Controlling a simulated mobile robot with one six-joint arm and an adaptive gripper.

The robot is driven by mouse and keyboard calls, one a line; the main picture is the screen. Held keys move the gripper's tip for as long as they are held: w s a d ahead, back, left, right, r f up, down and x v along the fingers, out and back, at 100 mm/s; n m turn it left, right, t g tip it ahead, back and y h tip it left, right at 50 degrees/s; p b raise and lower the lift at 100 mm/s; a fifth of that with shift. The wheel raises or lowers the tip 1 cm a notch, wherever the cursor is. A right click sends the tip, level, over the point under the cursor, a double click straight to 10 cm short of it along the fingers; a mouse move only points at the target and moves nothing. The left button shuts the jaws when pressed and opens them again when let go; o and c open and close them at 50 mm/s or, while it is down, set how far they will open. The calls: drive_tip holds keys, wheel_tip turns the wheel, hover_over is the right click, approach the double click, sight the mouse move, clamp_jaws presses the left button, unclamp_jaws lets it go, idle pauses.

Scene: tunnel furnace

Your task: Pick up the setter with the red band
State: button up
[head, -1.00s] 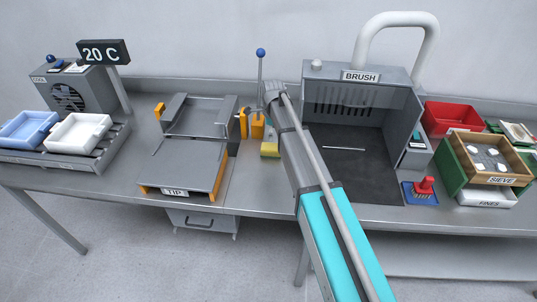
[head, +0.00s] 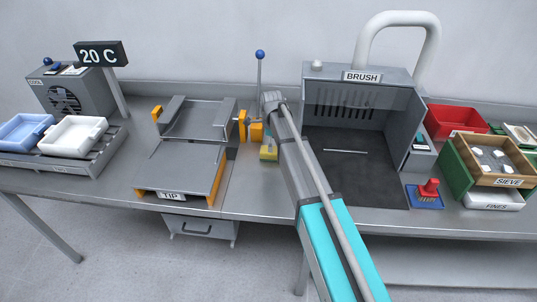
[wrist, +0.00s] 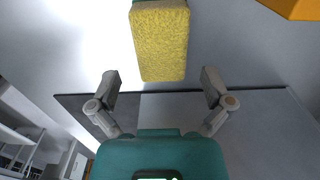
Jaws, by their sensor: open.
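I cannot make out a setter with a red band in either view. A white tray (head: 73,136) and a blue tray (head: 22,132) sit on a grey rack at the far left; neither shows a red band. My gripper (wrist: 161,87) is open and empty in the wrist view, its two fingers apart. A yellow sponge block (wrist: 160,42) with a green edge lies beyond the fingers, between their lines. The sponge also shows in the head view (head: 268,153), beside my arm. My fingers cannot be made out in the head view.
The TIP stand (head: 180,168) is left of my arm, with an upright blue-knobbed lever (head: 260,78). The BRUSH booth (head: 361,100) is behind and right. A red bin (head: 452,119), SIEVE box (head: 507,181) and red brush (head: 429,188) are at the right.

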drive_tip(key=shift+f, duration=0.2)
wheel_tip(320, 180, down, 5)
drive_tip(key=b, duration=0.5)
drive_tip(key=shift+w+d, duration=0.1)
drive_tip(key=shift+r, duration=0.1)
idle(0.4)
drive_tip(key=c, duration=0.7)
drive_tip(key=shift+c, duration=0.2)
drive_tip(key=shift+r, duration=0.1)
